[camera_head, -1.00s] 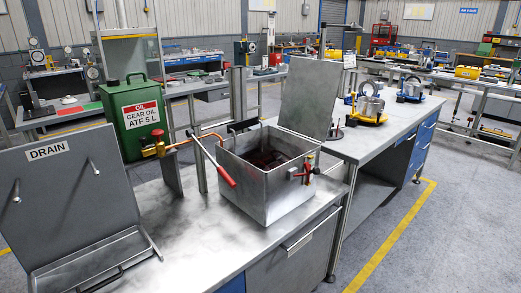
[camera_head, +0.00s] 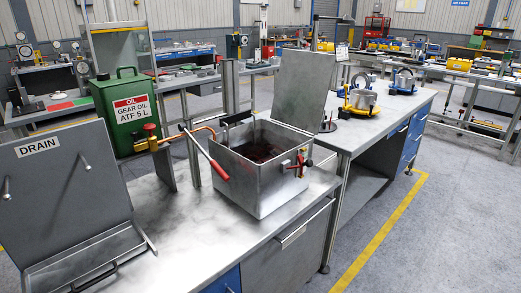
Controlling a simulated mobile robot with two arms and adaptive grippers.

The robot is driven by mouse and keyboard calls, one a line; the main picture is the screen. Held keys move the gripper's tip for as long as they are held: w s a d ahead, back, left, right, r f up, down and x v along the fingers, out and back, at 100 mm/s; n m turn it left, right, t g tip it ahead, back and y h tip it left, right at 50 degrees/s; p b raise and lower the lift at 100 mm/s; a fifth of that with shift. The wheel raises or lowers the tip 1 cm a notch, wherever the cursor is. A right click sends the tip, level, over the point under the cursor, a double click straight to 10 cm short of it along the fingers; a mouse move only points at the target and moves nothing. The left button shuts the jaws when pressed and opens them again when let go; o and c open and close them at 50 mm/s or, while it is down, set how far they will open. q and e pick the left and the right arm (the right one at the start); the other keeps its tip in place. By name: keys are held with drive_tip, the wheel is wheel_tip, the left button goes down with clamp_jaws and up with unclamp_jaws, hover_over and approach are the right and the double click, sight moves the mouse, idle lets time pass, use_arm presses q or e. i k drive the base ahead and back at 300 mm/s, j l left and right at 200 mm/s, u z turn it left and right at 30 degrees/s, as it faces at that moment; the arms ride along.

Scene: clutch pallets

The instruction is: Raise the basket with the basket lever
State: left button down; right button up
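A square metal tank (camera_head: 258,188) stands on the steel workbench with its lid (camera_head: 305,89) open and upright at the back. The basket lever (camera_head: 204,152) is a rod with a red grip (camera_head: 219,172), slanting down along the tank's left side. Dark contents (camera_head: 259,150) show inside the tank; I cannot make out the basket clearly. A black handle (camera_head: 239,120) sits at the tank's back left rim. A valve with red parts (camera_head: 300,164) is on the tank's right side. Neither of my grippers is in view.
A grey DRAIN tray (camera_head: 60,190) is at the left. Open bench surface (camera_head: 185,235) lies in front; clear floor (camera_head: 450,240) is at the right.

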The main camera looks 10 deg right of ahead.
sight(181, 127)
drive_tip(key=l+u, duration=0.15)
drive_tip(key=l, duration=0.55)
drive_tip(key=i+l, duration=0.15)
drive_tip(key=l, duration=0.2)
drive_tip(key=i, duration=0.5)
drive_tip(key=u, duration=0.05)
